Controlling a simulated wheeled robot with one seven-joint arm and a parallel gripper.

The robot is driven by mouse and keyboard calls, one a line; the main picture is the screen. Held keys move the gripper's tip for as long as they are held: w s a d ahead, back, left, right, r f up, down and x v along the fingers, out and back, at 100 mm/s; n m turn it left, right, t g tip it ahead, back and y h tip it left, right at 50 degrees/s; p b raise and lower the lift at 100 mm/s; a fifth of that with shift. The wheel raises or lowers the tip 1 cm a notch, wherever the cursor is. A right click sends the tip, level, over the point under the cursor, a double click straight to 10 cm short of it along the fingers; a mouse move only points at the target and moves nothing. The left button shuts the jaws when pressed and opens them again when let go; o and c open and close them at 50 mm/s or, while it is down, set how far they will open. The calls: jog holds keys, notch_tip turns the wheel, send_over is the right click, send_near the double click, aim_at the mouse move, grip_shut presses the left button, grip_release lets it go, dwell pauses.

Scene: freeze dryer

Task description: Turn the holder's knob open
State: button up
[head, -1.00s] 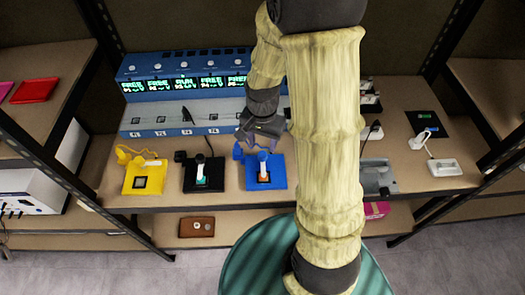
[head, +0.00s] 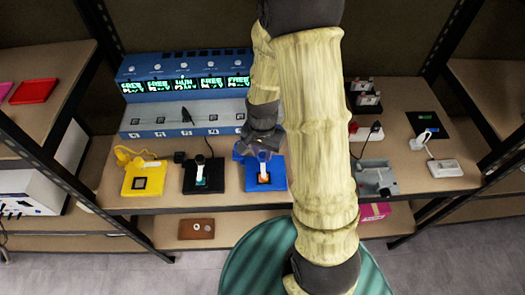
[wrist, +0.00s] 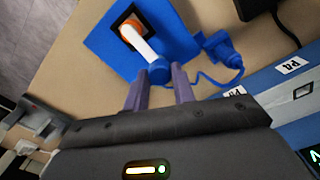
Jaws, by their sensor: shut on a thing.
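The blue holder (head: 277,184) lies flat on the bench, and its blue plate (wrist: 100,45) fills the upper left of the wrist view. A white lever-shaped knob (wrist: 141,45) runs from an orange round part (wrist: 131,28) over a dark square window to a blue end (wrist: 158,71). My gripper (wrist: 161,78) has its two purple fingers on either side of this blue end and is shut on it. In the head view my gripper (head: 262,147) is just behind the holder, and the white knob (head: 263,168) shows in front of it.
A yellow holder (head: 130,187) and a black holder (head: 190,187) stand to the left. A blue plug with cable (wrist: 220,45) lies close beside the blue holder. Behind stands the blue station (head: 160,66) with lit displays. A grey fixture (head: 375,178) is at right.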

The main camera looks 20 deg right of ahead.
jog(key=shift+n, duration=0.3)
jog(key=n+p, duration=0.1)
jog(key=n, duration=0.3)
jog(key=shift+r+p, duration=0.1)
jog(key=shift+p, duration=0.25)
jog(key=n+p, duration=0.1)
jog(key=n, duration=0.3)
jog(key=shift+n, duration=0.4)
jog(key=n+p, duration=0.2)
jog(key=n, duration=0.2)
jog(key=n+p, duration=0.1)
jog(key=n, duration=0.3)
jog(key=shift+n, duration=0.3)
jog(key=o, duration=1)
jog(key=shift+d, duration=0.1)
